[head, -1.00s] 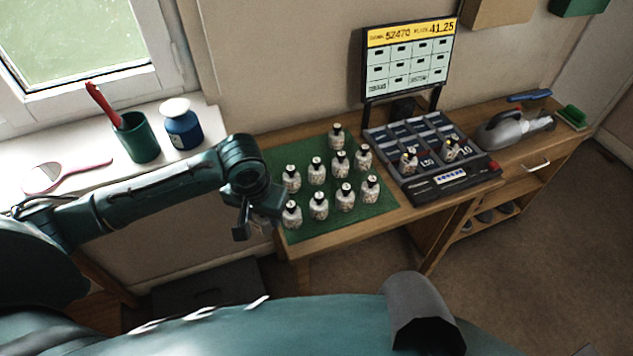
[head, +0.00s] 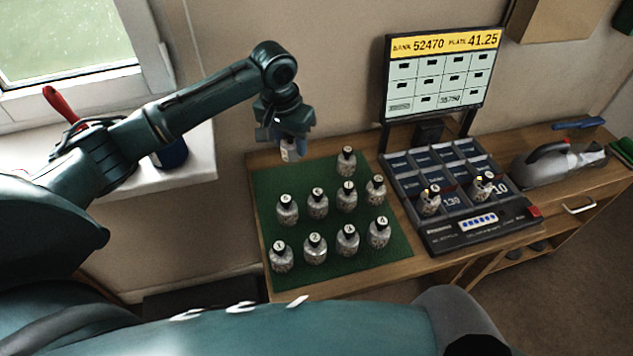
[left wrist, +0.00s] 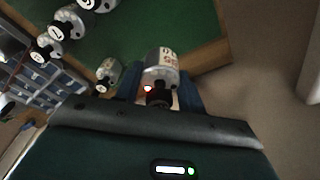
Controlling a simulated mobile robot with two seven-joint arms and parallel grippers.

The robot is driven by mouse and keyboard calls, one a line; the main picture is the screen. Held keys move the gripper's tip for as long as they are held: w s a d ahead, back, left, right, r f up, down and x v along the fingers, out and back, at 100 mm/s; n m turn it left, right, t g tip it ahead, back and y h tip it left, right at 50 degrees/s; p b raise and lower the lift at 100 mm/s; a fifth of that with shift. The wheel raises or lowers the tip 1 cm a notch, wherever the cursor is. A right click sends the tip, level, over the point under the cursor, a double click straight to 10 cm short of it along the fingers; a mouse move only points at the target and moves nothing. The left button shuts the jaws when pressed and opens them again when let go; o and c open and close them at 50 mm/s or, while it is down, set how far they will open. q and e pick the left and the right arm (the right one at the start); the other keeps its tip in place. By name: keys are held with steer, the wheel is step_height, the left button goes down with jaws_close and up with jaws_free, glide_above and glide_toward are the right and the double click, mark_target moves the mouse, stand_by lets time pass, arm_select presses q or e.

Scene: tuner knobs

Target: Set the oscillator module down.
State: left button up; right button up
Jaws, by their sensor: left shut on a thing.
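The oscillator module (head: 289,152) is a small pale cylinder with a printed label. My left gripper (head: 291,140) is shut on it, above the back left part of the green mat (head: 270,180). In the left wrist view the module (left wrist: 161,66) sits between the fingers (left wrist: 159,92), its black knob towards the gripper. Whether its base touches the mat is hard to tell. Several similar modules with numbered black knobs stand upright on the mat, such as module 2 (head: 315,247). My right gripper is not in view.
A dark compartment tray (head: 480,232) holding two modules stands right of the mat, with a display board (head: 437,75) behind it. A grey handheld vacuum (head: 540,168) lies farther right. The windowsill (head: 200,160) is at left.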

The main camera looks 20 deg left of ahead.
mark_target(287, 146)
arm_select(q)
step_height(287, 146, down, 7)
steer(key=shift+s+f+b, duration=0.15)
steer(key=shift+f+b, duration=0.05)
steer(key=shift+b, duration=0.1)
steer(key=shift+f, duration=0.3)
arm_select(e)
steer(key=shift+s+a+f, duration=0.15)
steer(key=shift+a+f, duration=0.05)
arm_select(q)
steer(key=shift+f, duration=0.1)
steer(key=o, duration=1)
steer(key=shift+o, duration=0.2)
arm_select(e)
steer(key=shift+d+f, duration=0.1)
arm_select(q)
steer(key=r, duration=0.4)
steer(key=s+r+p, duration=0.1)
steer(key=r, duration=0.7)
steer(key=shift+s+a, duration=0.1)
steer(key=shift+s, duration=0.3)
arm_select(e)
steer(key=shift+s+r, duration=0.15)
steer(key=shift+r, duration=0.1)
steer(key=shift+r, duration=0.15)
